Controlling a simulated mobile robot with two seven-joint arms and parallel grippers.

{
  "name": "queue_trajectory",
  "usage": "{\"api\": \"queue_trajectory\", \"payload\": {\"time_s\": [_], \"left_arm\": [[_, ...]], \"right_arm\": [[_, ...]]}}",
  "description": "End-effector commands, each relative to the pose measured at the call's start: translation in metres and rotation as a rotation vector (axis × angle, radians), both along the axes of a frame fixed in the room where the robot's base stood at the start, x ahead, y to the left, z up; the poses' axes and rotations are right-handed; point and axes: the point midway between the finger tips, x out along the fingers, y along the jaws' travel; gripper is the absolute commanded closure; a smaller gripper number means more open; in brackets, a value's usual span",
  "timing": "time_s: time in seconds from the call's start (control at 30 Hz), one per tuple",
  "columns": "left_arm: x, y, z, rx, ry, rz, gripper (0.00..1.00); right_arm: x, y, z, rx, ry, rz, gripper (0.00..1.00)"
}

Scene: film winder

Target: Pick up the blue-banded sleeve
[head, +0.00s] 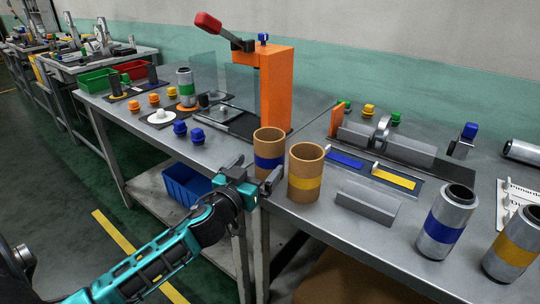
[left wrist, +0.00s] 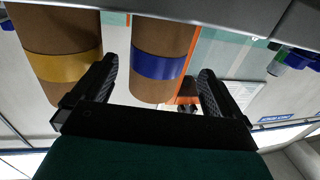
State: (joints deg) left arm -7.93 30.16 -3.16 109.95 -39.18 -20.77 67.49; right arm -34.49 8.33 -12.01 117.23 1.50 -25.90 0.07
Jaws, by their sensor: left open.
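The blue-banded sleeve (head: 269,143) is a brown open-topped tube standing upright near the front edge of the workbench. A like sleeve with a yellow band (head: 306,168) stands just right of it. My left gripper (head: 256,174) is open at the bench's front edge, in front of the blue-banded sleeve. In the left wrist view the blue-banded sleeve (left wrist: 158,65) shows beyond and between the two open fingers (left wrist: 156,88). The yellow-banded sleeve (left wrist: 62,60) lies outside the left-hand finger there. I cannot tell whether a finger touches either sleeve. My right gripper is not in view.
An orange press (head: 275,88) with a red-tipped lever stands behind the sleeves. A grey bar (head: 367,202) and metal cylinders with blue (head: 445,232) and yellow (head: 514,250) bands stand to the right. Colored knobs lie left. A blue bin (head: 185,187) sits on the lower shelf.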

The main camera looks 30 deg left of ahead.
Motion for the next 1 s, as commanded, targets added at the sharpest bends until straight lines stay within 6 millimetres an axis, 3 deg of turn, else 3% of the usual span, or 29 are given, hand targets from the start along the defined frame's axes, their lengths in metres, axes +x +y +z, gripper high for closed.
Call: {"api": "queue_trajectory", "payload": {"time_s": [0.27,0.6,0.97,1.0], "left_arm": [[0.016,0.002,0.002,0.002,-0.001,0.001,0.00],[0.056,0.005,0.005,0.002,-0.001,0.001,0.00],[0.062,0.005,0.004,0.001,0.001,0.001,0.00],[0.062,0.005,0.004,0.001,0.001,0.001,0.04]], "right_arm": [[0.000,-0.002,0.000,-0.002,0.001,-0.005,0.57],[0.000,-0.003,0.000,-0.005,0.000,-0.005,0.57],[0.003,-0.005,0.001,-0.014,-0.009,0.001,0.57],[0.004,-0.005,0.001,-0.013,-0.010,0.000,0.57]]}}
